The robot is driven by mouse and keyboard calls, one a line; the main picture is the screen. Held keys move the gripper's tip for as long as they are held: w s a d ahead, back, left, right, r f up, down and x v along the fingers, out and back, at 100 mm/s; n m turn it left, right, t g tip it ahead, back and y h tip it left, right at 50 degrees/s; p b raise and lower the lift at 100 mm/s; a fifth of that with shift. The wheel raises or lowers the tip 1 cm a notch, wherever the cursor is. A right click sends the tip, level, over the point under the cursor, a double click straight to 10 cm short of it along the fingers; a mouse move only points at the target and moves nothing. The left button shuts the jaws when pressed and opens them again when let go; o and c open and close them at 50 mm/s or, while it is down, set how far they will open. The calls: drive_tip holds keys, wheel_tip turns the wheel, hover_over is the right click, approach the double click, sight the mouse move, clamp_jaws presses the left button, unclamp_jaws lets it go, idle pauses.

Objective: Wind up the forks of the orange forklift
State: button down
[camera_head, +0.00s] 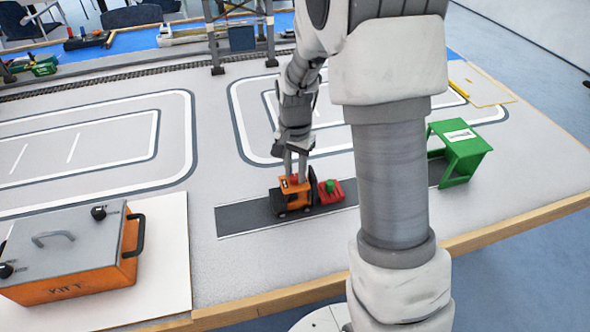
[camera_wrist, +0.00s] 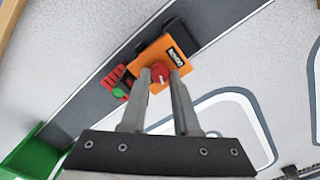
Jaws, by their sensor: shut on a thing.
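The orange forklift (camera_head: 292,199) stands on a dark grey strip on the table. In the wrist view its orange top (camera_wrist: 163,52) carries a dark label and a round red knob (camera_wrist: 158,73). My gripper (camera_head: 295,172) points down at the forklift from above. In the wrist view its two fingers (camera_wrist: 160,78) are shut on the red knob. A red load (camera_head: 330,191) with a green knob on top sits at the fork side, on the right of the forklift. The forks are hidden, so their height cannot be told.
A green stand (camera_head: 459,153) is at the strip's right end. An orange and grey toolbox (camera_head: 75,257) lies on a white board at the left. Grey gantry legs (camera_head: 214,40) stand behind on a rail. The white-lined area left of the forklift is clear.

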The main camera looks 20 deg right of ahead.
sight(295, 175)
drive_tip(key=c, duration=0.6)
unclamp_jaws()
drive_tip(key=shift+c, duration=0.2)
wheel_tip(295, 175, up, 18)
drive_tip(key=p, duration=0.3)
drive_tip(key=shift+f, duration=0.25)
drive_tip(key=s+r+n+t+p, duration=0.2)
drive_tip(key=s+r+n, duration=0.2)
drive_tip(key=s, duration=0.6)
drive_tip(key=s+r+n+t+p, duration=0.1)
drive_tip(key=s+r+n+t, duration=0.2)
drive_tip(key=s+r, duration=0.3)
drive_tip(key=s+a+n, duration=0.1)
drive_tip(key=s, duration=0.4)
drive_tip(key=shift+n+t+p, duration=0.3)
drive_tip(key=shift+n+p, duration=0.05)
drive_tip(key=shift+n, duration=0.05)
